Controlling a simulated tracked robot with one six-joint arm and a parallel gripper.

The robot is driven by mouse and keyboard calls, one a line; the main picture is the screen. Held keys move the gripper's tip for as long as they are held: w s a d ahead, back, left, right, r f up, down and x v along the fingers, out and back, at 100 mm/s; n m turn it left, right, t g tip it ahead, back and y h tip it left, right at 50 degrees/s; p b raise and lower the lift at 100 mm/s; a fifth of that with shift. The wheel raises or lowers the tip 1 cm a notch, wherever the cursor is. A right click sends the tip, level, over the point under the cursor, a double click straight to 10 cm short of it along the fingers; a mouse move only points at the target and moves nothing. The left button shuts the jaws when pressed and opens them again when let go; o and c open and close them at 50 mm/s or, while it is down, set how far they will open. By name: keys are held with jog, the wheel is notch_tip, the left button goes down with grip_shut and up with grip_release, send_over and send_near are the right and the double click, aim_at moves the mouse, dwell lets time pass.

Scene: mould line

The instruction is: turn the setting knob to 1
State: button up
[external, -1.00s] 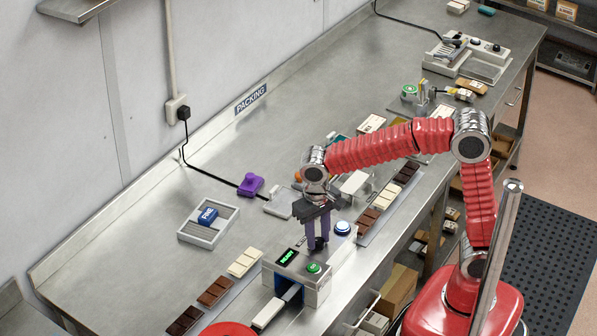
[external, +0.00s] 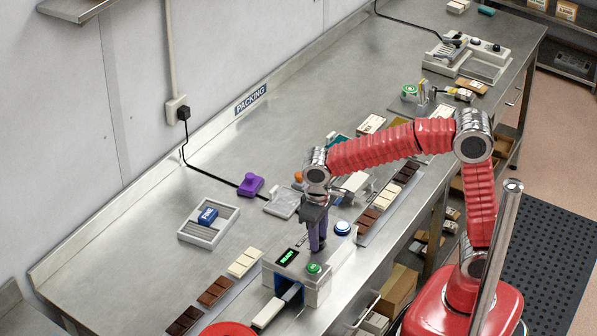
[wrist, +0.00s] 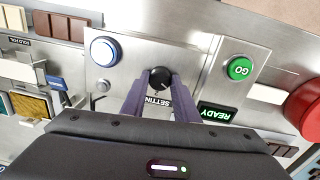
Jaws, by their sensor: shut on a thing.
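The setting knob (wrist: 159,78) is a small black round knob on the machine's metal panel, seen in the wrist view with a partly covered "SETTING" label below it. My gripper (wrist: 160,84) has its two purple fingers on either side of the knob and is shut on it. In the external view my gripper (external: 316,247) points down at the machine (external: 300,280), and its fingers hide the knob. The knob's pointer and its scale numbers cannot be read.
A blue button (wrist: 104,51) and a green GO button (wrist: 240,68) flank the knob. The READY display (wrist: 217,113) is lit. A red round part (wrist: 306,108) lies at the far right. Chocolate bars (external: 214,291) lie along the line.

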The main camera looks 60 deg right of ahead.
jog(key=o, duration=1.1)
jog(key=shift+c, duration=0.2)
jog(key=shift+r, duration=0.15)
notch_tip(320, 180, up, 14)
jog(key=shift+a+f, duration=0.25)
jog(key=shift+a, duration=0.1)
jog(key=shift+w, duration=0.1)
